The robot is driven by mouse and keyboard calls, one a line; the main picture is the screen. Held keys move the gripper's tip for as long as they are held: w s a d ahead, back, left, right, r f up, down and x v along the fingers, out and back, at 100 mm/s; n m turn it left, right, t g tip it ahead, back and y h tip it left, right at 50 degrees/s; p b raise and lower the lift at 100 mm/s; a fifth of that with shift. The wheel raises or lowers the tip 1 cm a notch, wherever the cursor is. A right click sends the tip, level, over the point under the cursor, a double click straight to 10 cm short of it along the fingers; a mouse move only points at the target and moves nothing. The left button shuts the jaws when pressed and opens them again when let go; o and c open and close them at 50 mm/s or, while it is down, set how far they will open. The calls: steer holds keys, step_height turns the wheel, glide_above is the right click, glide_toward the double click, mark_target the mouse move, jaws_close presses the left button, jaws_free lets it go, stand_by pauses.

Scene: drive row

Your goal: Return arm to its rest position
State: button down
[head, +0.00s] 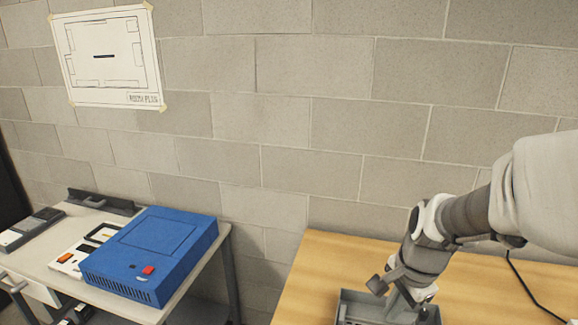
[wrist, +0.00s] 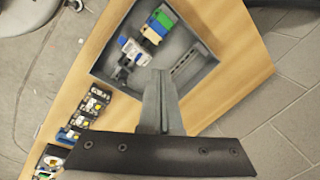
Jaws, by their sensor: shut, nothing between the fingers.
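My arm reaches in from the right of the head view, bent down over a wooden table (head: 303,292). My gripper (head: 400,306) points down at a grey tray (head: 350,297) on that table, low in the head view. In the wrist view my gripper (wrist: 157,76) is shut, its two fingers together and empty. It is over the near part of the grey tray (wrist: 113,32). I cannot tell whether the fingertips touch the tray.
In the wrist view the tray holds a green and blue block (wrist: 160,22) and a white and blue part (wrist: 132,50). Several small devices (wrist: 80,122) line the table's left edge. A blue box (head: 150,255) stands on a white cart (head: 65,235) at left. A block wall is behind.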

steer(key=s+a+r+n+t, duration=0.1)
steer(key=s+a+r+n, duration=0.1)
steer(key=s+r+n, duration=0.3)
steer(key=s+a+r+n+t, duration=0.2)
steer(key=s+a+r+n, duration=0.1)
steer(key=s+r+n, duration=0.2)
step_height(320, 180, up, 2)
steer(key=n, duration=0.4)
steer(key=shift+s+a+t+h, duration=0.25)
steer(key=shift+s+t+h, duration=0.05)
steer(key=shift+s, duration=0.05)
